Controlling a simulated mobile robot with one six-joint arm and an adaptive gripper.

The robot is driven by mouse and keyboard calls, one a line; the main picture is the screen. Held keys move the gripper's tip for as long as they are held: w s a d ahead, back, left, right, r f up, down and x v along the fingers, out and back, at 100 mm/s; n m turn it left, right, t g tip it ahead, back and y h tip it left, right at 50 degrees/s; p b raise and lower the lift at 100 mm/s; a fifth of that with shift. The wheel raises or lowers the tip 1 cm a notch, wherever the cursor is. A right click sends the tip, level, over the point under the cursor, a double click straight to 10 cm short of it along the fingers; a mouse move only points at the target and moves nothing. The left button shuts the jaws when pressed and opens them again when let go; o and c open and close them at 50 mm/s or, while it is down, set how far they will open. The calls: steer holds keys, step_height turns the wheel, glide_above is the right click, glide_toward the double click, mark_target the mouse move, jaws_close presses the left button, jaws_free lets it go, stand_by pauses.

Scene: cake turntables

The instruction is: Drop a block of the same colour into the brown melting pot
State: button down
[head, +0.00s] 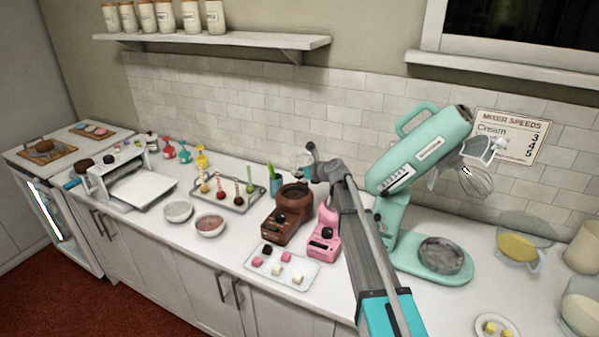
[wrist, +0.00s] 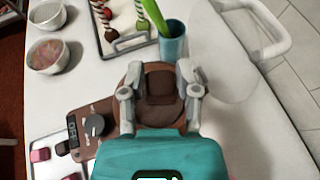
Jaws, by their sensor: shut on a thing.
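My gripper (head: 310,166) is over the counter, near the top of the brown melting pot (head: 280,224). In the wrist view my gripper (wrist: 160,78) is shut on a brown block (wrist: 160,84) between its fingertips. The block and fingers overlap the round bowl of the brown pot (wrist: 128,76), which hides part of it. I cannot tell the exact height of the block above the bowl. A pink melting pot (head: 323,240) stands to the right of the brown one.
A white tray (head: 261,277) in front of the pots holds dark brown, pink and white blocks. A mint stand mixer (head: 418,265) stands to the right. A teal cup with green utensils (head: 275,186) is behind the brown pot; bowls (head: 209,225) are left.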

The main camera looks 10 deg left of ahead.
steer(key=shift+f+b, duration=0.6)
steer(key=shift+f, duration=0.3)
steer(key=shift+c, duration=1.3)
jaws_free()
steer(key=shift+r, duration=0.1)
